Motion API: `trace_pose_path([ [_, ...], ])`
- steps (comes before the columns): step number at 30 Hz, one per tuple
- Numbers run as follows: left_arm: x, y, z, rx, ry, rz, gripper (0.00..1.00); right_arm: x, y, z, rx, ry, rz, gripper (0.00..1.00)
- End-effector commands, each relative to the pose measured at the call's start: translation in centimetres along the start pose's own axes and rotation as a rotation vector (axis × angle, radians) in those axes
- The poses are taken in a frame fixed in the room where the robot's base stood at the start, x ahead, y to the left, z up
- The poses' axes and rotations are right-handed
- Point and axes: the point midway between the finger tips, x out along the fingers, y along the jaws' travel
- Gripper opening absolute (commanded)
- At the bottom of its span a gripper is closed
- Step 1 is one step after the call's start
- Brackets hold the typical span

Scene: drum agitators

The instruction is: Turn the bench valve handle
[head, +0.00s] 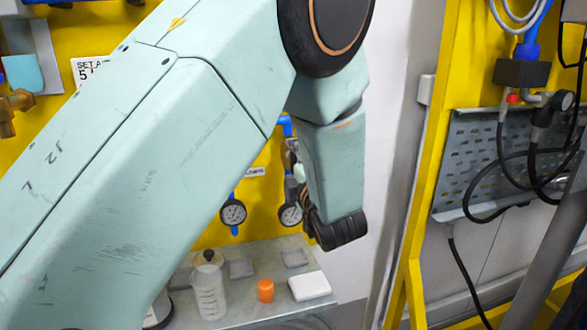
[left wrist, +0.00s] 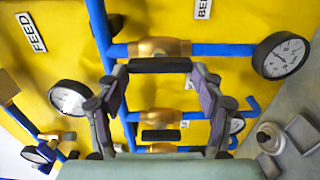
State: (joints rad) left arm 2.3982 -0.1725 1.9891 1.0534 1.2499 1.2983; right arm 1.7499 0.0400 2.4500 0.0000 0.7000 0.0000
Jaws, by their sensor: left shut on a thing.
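A brass valve (left wrist: 140,47) sits on a blue pipe in the left wrist view. Its black bar handle (left wrist: 160,65) lies level across the picture, just below the brass body. My left gripper (left wrist: 160,75) has one finger at each end of this handle and is shut on it. In the head view my left arm hides the handle and most of the gripper. A second brass valve (left wrist: 160,116) with a black handle (left wrist: 161,135) is lower, between the fingers' bases. My right gripper is in neither view.
Dial gauges (head: 233,212) (left wrist: 282,56) hang on the yellow panel (left wrist: 220,55) beside the valves. A bench below holds a clear bottle (head: 208,286), an orange cap (head: 265,290) and a white block (head: 310,286). A yellow post (head: 425,150) and a perforated panel (head: 470,160) stand right.

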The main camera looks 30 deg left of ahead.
Motion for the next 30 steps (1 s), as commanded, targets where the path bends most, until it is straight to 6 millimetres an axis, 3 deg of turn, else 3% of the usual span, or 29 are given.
trace_pose_path([
  [13, 0.05, 0.21, 0.2, -0.014, -0.004, 0.003, 0.36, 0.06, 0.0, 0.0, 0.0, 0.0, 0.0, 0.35],
  [14, 0.05, 0.22, 0.2, -0.014, -0.004, 0.004, 0.69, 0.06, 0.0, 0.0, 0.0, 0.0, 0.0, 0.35],
  [15, 0.05, 0.23, 0.2, -0.013, -0.004, 0.004, 0.73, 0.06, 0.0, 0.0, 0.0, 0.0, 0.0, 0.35],
  [21, 0.03, 0.17, 0.12, -0.011, -0.002, 0.003, 0.9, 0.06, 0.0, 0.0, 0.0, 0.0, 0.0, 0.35],
  [30, 0.02, 0.13, 0.06, -0.01, -0.001, 0.002, 0.91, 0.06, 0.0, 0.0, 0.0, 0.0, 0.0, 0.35],
])
